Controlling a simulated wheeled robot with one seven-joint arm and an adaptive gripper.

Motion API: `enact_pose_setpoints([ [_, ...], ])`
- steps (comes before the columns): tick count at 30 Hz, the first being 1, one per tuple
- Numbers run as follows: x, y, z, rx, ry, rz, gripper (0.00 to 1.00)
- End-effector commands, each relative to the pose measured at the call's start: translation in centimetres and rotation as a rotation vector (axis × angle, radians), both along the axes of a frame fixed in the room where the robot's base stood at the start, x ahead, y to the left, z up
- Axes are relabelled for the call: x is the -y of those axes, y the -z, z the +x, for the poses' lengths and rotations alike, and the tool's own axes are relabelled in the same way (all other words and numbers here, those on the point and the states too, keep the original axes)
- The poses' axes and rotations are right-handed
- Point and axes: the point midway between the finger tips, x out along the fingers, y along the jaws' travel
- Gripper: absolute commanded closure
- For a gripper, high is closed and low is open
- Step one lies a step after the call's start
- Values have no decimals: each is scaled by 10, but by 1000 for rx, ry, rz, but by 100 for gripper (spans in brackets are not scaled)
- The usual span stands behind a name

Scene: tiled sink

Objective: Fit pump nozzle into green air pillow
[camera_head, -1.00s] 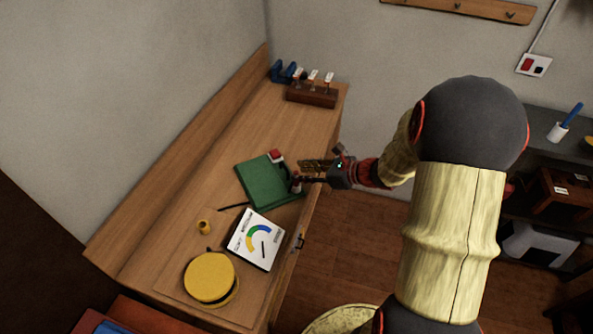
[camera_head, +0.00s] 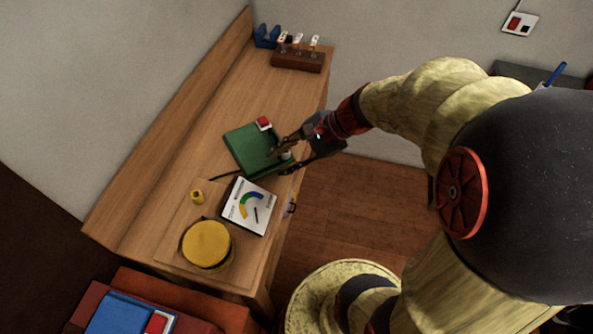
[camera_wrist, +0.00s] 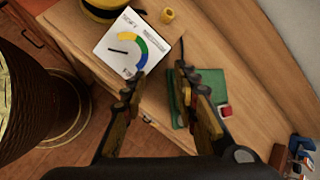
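The green air pillow (camera_head: 246,144) lies flat on the wooden bench, with a red and white piece (camera_head: 264,123) at its far edge. In the wrist view the pillow (camera_wrist: 211,84) is partly hidden behind the right finger. My gripper (camera_head: 279,163) is over the pillow's right edge, fingers apart; in the wrist view the gripper (camera_wrist: 158,84) shows an empty gap. A small pale fitting (camera_head: 286,155) shows between the fingers in the head view; I cannot tell what it is. A yellow round pump-like body (camera_head: 207,243) and a small yellow piece (camera_head: 197,197) stand nearer.
A white gauge panel (camera_head: 249,206) lies between the pillow and the yellow body. A thin black rod (camera_head: 226,175) lies beside the pillow. A wooden rack (camera_head: 298,61) and blue holder (camera_head: 267,37) stand at the far end. The bench's left strip is clear.

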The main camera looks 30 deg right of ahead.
Motion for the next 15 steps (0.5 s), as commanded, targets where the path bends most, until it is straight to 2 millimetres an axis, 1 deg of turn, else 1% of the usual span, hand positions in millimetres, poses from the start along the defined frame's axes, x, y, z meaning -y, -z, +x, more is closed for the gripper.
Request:
enact_pose_setpoints([
  [1, -16, -10, -13, 37, -123, -96, 71],
  [3, -30, -19, -31, 84, -284, -228, 71],
  [6, -42, -32, -56, 158, -508, -417, 71],
  [10, -46, -51, -83, 267, -782, -663, 71],
  [12, -45, -62, -94, 325, -911, -789, 71],
  [15, -42, -76, -105, 396, -1060, -944, 71],
])
